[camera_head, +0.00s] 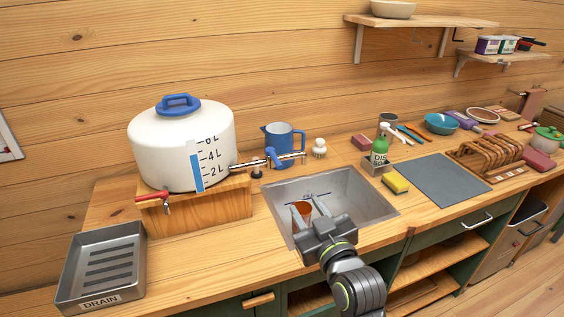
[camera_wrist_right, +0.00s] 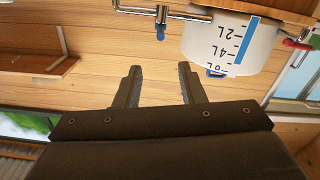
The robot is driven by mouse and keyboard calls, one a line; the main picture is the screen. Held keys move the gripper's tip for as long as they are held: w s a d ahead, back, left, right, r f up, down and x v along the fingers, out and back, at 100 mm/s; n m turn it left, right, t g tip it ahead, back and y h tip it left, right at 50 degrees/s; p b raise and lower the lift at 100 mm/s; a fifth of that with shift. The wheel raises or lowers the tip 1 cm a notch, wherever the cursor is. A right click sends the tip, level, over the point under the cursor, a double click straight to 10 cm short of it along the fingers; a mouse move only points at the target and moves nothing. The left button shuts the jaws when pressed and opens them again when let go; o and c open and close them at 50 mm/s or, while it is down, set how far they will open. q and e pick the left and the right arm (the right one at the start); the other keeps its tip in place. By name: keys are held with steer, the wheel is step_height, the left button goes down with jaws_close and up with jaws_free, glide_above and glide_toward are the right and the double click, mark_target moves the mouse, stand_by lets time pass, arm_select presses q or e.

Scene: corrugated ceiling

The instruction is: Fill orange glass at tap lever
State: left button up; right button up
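The orange glass (camera_head: 302,208) is in the sink's left part in the head view, partly hidden by my right gripper's fingers. It does not show in the wrist view. My right gripper (camera_head: 308,209) is over the sink, fingers apart. The wrist view shows the open fingers (camera_wrist_right: 158,85) with nothing between them. The white tank (camera_head: 170,150) with a litre scale stands on a wooden stand. Its long metal spout with a blue tap lever (camera_head: 272,156) reaches right, toward the sink's back. A red tap lever (camera_head: 151,197) is at the tank's lower left. My left gripper is not in view.
The metal sink (camera_head: 365,195) has a FILL mark at its back. A drain tray (camera_head: 100,265) is at left. A blue jug (camera_head: 284,146) stands behind the spout. A green soap bottle (camera_head: 380,147), yellow sponge (camera_head: 396,183) and grey mat (camera_head: 445,180) are at right.

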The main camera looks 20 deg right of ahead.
mark_target(280, 164)
steer(key=w+p, duration=0.1)
steer(key=w, duration=0.4)
steer(key=w+p, duration=0.1)
steer(key=w, duration=0.4)
steer(key=w+p, duration=0.2)
steer(key=w, duration=0.3)
steer(key=shift+w+a+r, duration=0.15)
steer(key=shift+w+a, duration=0.2)
steer(key=shift+w, duration=0.7)
jaws_close()
